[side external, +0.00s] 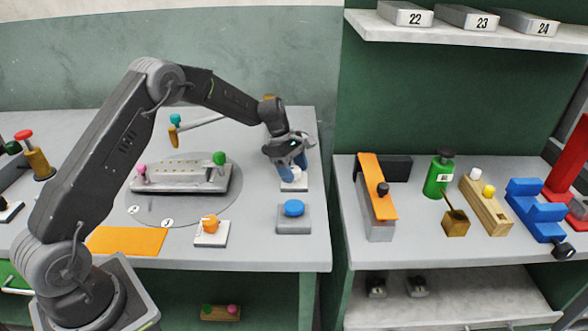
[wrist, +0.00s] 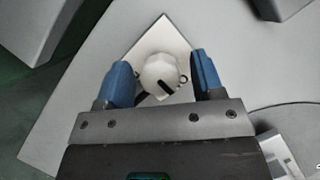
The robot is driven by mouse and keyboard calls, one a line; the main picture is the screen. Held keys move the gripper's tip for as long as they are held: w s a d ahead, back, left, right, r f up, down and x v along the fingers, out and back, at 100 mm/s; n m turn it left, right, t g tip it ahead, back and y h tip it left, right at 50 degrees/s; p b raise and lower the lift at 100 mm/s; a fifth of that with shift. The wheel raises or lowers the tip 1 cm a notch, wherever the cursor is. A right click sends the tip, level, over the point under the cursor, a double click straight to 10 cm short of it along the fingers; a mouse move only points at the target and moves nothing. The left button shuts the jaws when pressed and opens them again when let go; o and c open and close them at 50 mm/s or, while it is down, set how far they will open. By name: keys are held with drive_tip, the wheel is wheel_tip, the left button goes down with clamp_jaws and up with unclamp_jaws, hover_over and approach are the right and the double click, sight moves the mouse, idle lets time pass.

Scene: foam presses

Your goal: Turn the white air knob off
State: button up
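The white air knob (wrist: 160,75) has a black pointer mark and sits on a white square plate (wrist: 167,33). In the wrist view the mark slants from upper left to lower right. My gripper (wrist: 162,72) is open, with one blue finger on each side of the knob and gaps between. In the side view my gripper (side external: 292,172) is directly over the knob's plate (side external: 294,186) at the back right of the table, and its fingers mostly hide the knob.
A blue button (side external: 294,208) on a grey box stands just in front of the plate. An orange knob (side external: 210,223) on a white plate and a grey fixture (side external: 180,178) with a green ball are to the left. A shelf unit with several objects stands right.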

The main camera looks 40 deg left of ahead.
drive_tip(key=c, duration=0.8)
drive_tip(key=shift+c, duration=0.2)
drive_tip(key=shift+m, duration=0.3)
drive_tip(key=m+g, duration=0.1)
drive_tip(key=m, duration=0.2)
drive_tip(key=shift+w+m+g, duration=0.1)
drive_tip(key=shift+m+g, duration=0.2)
drive_tip(key=shift+m, duration=0.1)
drive_tip(key=m, duration=0.2)
drive_tip(key=m+g+y, duration=0.1)
drive_tip(key=m, duration=0.1)
drive_tip(key=shift+g, duration=0.3)
drive_tip(key=m+g+y, duration=0.1)
drive_tip(key=m, duration=0.4)
drive_tip(key=shift+m+g+y, duration=0.5)
drive_tip(key=shift+m+y, duration=0.3)
drive_tip(key=shift+m, duration=1.4)
